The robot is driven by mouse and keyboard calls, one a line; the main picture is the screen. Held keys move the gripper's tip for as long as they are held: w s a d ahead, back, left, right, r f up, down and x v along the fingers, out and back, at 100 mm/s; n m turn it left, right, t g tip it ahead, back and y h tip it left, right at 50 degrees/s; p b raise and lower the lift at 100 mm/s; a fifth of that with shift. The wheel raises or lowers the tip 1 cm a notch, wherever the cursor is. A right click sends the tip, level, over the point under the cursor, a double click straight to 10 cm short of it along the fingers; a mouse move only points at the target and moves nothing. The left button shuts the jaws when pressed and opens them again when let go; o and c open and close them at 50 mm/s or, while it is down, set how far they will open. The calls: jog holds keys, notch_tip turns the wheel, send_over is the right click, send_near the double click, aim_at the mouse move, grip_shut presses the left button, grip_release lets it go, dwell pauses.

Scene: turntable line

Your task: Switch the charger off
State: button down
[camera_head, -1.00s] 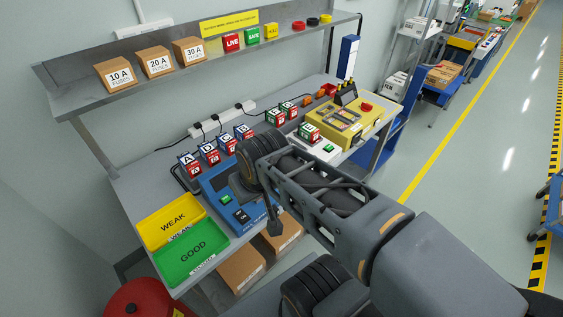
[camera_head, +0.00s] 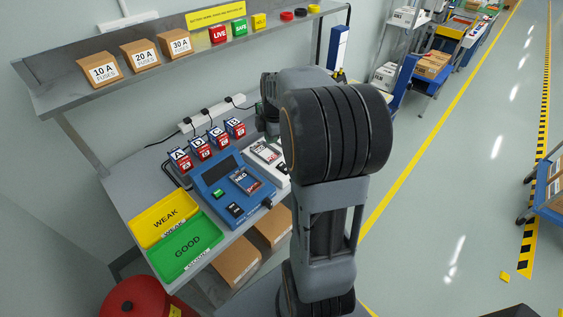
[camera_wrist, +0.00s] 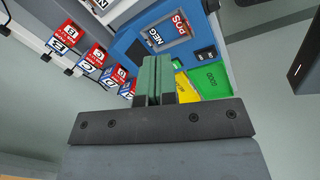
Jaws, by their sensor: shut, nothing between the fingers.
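A white unit (camera_head: 283,178) stands right of the blue device and is partly hidden by my arm; it may be the charger, and its switch is out of sight. Its edge shows at the top left of the wrist view (camera_wrist: 122,12). The blue device (camera_head: 205,180) has a screen, a NEG/POS plate (camera_head: 246,180), a green button (camera_head: 219,193) and a black switch (camera_head: 236,210). My gripper (camera_wrist: 155,66) is shut and empty, with green finger pads, in front of the blue device in the wrist view. My arm hides it in the head view.
Batteries (camera_head: 205,147) with lettered tops stand in a row at the back left. A yellow WEAK tray (camera_head: 147,232) and a green GOOD tray (camera_head: 163,262) lie at the near left. A shelf (camera_head: 70,92) with fuse boxes hangs above.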

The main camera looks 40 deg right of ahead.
aim_at(282, 165)
jog(key=w+d+f+n, duration=0.1)
jog(key=d+f+n, duration=0.3)
jog(key=d, duration=0.3)
jog(key=shift+w+f+n, duration=0.15)
jog(key=shift+w+n, duration=0.15)
jog(key=shift+w, duration=0.05)
jog(key=shift+a, duration=0.1)
jog(key=f+p, duration=0.1)
jog(key=f, duration=0.3)
jog(key=w+f+p, duration=0.1)
jog(key=f, duration=0.4)
jog(key=w+f, duration=0.1)
jog(key=f, duration=0.3)
jog(key=shift+a+f+p, duration=0.2)
jog(key=shift+f+p, duration=0.2)
jog(key=shift+d+f+g, duration=0.1)
jog(key=shift+g, duration=0.2)
